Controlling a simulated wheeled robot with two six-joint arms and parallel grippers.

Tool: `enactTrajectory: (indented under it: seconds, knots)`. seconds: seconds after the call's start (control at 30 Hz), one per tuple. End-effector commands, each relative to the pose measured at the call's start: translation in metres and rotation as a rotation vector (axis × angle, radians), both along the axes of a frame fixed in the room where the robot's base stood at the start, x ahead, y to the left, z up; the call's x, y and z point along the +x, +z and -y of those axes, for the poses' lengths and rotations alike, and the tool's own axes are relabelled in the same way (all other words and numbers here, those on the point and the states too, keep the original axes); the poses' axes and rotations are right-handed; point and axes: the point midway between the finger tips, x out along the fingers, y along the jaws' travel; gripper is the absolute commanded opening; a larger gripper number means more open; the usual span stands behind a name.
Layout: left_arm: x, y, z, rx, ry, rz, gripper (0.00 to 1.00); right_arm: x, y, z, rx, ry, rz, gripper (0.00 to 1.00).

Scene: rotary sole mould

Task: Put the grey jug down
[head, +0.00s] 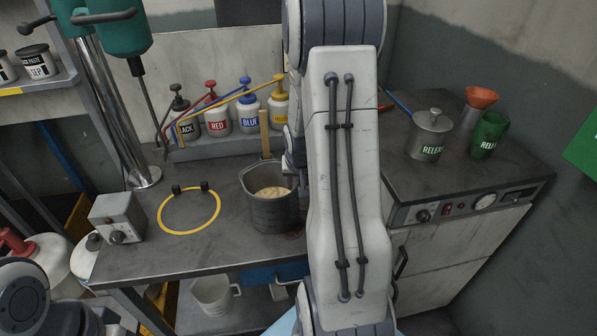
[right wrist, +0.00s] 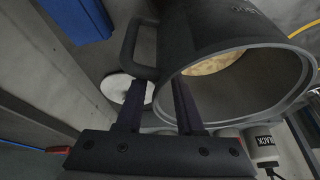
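My right gripper (head: 290,160) is at the jug's upper right side, mostly hidden by my own arm. In the right wrist view the jug (right wrist: 240,85) fills the upper right, and its dark handle (right wrist: 128,50) meets the fingertips of my right gripper (right wrist: 160,88). The fingers are slightly apart and appear closed on the handle. My left gripper is out of view.
A yellow ring (head: 163,222) and a grey control box (head: 118,217) are left of the jug. Several colour bottles (head: 218,122) stand behind it. On the right cabinet are a release pot (head: 428,138), a green cup (head: 488,136) and an orange funnel (head: 481,97). A pale jug (head: 212,295) sits below the bench.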

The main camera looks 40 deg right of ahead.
Motion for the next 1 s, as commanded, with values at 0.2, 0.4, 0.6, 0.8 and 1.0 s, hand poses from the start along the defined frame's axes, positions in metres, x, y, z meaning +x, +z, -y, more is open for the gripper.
enactTrajectory:
  seconds: [0.2, 0.4, 0.6, 0.8, 1.0]
  knots:
    - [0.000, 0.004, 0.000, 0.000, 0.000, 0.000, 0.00, -0.013, 0.045, -0.010, -0.004, -0.001, 0.007, 0.36]
    - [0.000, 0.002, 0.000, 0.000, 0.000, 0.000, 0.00, -0.025, 0.077, -0.019, -0.002, 0.001, 0.005, 0.36]
    - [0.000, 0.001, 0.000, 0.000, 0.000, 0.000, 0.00, -0.031, 0.095, -0.023, -0.001, 0.001, 0.002, 0.36]
    - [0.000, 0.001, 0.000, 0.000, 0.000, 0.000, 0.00, -0.032, 0.097, -0.024, 0.001, 0.002, -0.001, 0.36]
    - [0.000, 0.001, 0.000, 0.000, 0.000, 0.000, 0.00, -0.022, 0.100, -0.077, 0.017, 0.145, -0.026, 0.36]
